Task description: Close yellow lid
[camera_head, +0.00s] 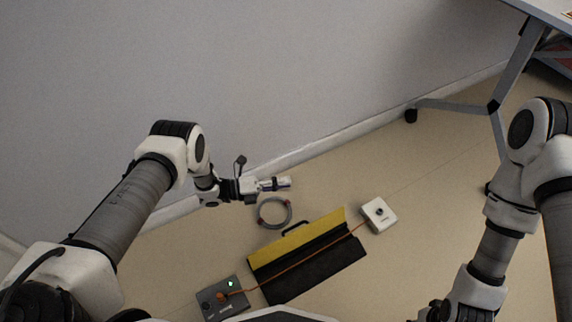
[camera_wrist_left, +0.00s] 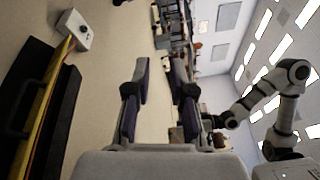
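The yellow lid (camera_head: 275,250) is a long strip with a dark handle, along the wall-side edge of a black cable channel (camera_head: 318,270) on the floor. It stands open, with an orange cable (camera_head: 300,262) lying along the channel beside it. In the left wrist view the lid (camera_wrist_left: 45,95) shows at the left edge. My left gripper (camera_head: 288,183) is beyond the lid towards the wall, apart from it. Its fingers (camera_wrist_left: 160,68) are spread with nothing between them. My right gripper (camera_head: 432,313) is at the bottom edge, partly cut off, its fingers unclear.
A grey cable ring (camera_head: 274,213) lies between my left gripper and the lid. A white box (camera_head: 379,215) and a dark grey box (camera_head: 222,299) with a green light sit at the cable's ends. A wall is behind; a table leg (camera_head: 495,104) stands at upper right.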

